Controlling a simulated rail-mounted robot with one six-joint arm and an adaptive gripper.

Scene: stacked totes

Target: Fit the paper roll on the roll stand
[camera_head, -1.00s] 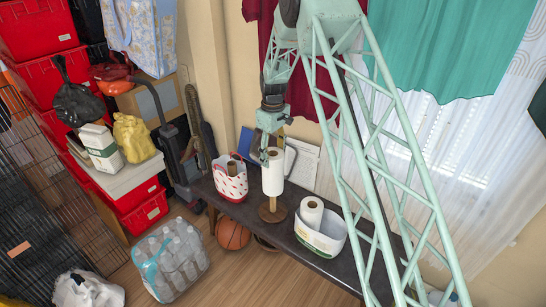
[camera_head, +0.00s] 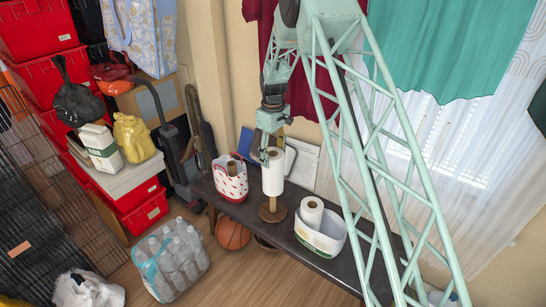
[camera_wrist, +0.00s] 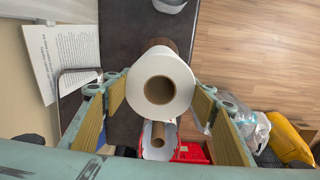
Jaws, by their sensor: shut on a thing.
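The white paper roll (camera_head: 273,174) is upright in the head view, with its lower end just above the round brown base of the roll stand (camera_head: 272,212). A short brown part shows between roll and base. My gripper (camera_head: 268,147) is at the roll's upper part. In the wrist view, my gripper (camera_wrist: 160,104) has its wood-coloured pads shut on both sides of the roll (camera_wrist: 178,72). The open cardboard core faces the camera; I cannot tell whether the post is inside it. The stand's brown base (camera_wrist: 158,43) shows partly behind the roll.
The stand is on a dark narrow table (camera_head: 330,262). A red-and-white bag (camera_head: 230,184) with a brown roll stands to its left. A white-green container (camera_head: 322,240) with another paper roll stands to its right. Papers (camera_head: 302,160) lean at the wall behind.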

